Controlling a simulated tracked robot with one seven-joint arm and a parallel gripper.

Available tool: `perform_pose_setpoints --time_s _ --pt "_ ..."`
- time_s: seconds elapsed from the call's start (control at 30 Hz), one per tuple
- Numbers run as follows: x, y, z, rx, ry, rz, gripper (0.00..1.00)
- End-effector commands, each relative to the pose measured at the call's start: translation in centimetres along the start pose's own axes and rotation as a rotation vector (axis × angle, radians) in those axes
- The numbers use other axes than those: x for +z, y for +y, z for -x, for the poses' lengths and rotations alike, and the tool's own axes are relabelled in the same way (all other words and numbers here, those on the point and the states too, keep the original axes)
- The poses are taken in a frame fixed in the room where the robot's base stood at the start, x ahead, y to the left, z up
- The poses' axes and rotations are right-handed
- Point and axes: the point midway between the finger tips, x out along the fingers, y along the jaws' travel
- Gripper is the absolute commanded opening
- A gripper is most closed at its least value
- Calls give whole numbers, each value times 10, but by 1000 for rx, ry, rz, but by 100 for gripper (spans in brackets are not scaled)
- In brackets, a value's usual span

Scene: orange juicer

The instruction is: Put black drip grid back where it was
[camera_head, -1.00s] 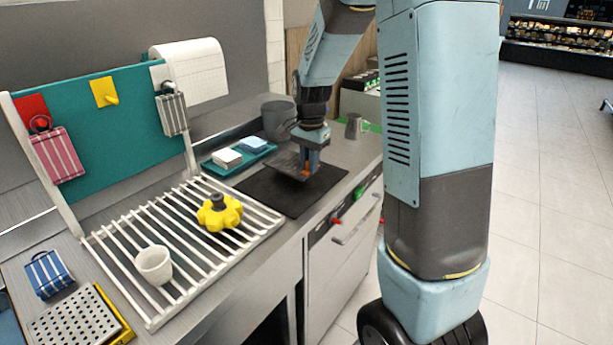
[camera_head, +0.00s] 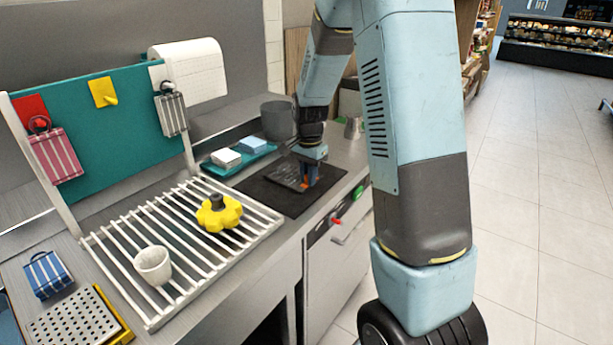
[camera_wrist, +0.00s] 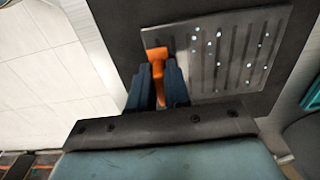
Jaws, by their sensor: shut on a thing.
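The black drip grid (camera_wrist: 225,55) is a dark slotted plate with light droplets and an orange handle (camera_wrist: 157,62). In the wrist view my gripper (camera_wrist: 158,88) is shut on the orange handle. In the head view my gripper (camera_head: 309,176) points down over the black mat (camera_head: 258,193), and the grid (camera_head: 288,174) shows as a dark plate to its left. The grid is low over the mat; I cannot tell whether it touches it. My gripper hides part of the grid's right end.
A teal tray (camera_head: 212,169) with a white and a blue block lies behind the mat. A grey pot (camera_head: 279,119) and a metal cup (camera_head: 353,127) stand at the back.

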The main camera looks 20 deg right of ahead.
Motion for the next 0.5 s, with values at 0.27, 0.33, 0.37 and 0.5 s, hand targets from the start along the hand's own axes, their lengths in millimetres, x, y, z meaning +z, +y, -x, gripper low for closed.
perform_pose_setpoints --time_s 0.27,0.33,0.37,0.5 --pt "0 0 -1 1 0 1 38" --pt "1 0 -1 1 0 1 42" --pt "1 0 -1 1 0 1 42" --pt "1 0 -1 1 0 1 42"
